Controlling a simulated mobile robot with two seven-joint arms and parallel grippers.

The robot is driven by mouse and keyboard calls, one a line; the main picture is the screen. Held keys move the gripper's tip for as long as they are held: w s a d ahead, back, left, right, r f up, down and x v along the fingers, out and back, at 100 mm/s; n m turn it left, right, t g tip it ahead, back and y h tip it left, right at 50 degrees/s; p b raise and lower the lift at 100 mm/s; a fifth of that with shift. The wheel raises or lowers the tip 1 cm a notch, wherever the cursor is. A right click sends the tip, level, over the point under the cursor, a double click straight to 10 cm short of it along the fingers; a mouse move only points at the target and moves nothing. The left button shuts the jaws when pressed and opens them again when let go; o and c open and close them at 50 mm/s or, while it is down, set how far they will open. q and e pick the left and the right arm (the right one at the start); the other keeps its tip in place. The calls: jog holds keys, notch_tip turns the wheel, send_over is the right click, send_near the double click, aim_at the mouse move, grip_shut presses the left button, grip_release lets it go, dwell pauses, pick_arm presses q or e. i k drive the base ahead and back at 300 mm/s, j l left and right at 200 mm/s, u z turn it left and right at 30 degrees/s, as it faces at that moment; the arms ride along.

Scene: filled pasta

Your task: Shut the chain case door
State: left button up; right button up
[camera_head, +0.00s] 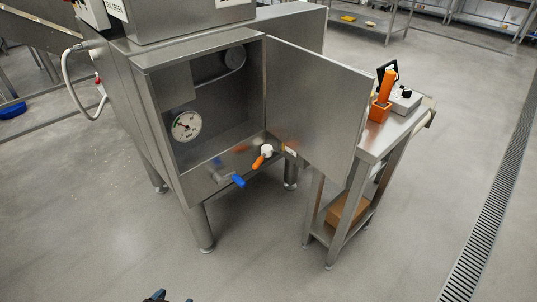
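The chain case door (318,110) is a flat steel panel. It stands wide open, swung out to the right from the right edge of the steel chain case (160,120). The case's front opening is uncovered, showing a round dial gauge (187,126) and a grey round wheel (235,57) inside. A small dark and blue tip at the bottom edge, left of centre, appears to be my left gripper (165,297). It is far in front of and below the door, touching nothing visible. Most of it is cut off. My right gripper is not in view.
An orange-handled valve (261,159) and a blue-handled valve (238,181) stick out below the opening. A narrow steel side table (385,142) stands close behind the door's free edge, bearing an orange holder (380,108). The floor in front is clear.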

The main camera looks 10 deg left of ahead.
aim_at(317, 105)
jog(key=i+l+u, duration=0.45)
jog(key=l, duration=0.15)
jog(key=i+l+u, duration=0.15)
jog(key=l+u, duration=0.3)
jog(key=l, duration=0.25)
jog(key=i+l+u, duration=0.1)
jog(key=l+u, duration=0.35)
jog(key=l, duration=0.3)
jog(key=l+u, duration=0.45)
jog(key=l, duration=0.35)
jog(key=k+l+u, duration=0.15)
jog(key=l+u, duration=0.3)
jog(key=l, duration=0.35)
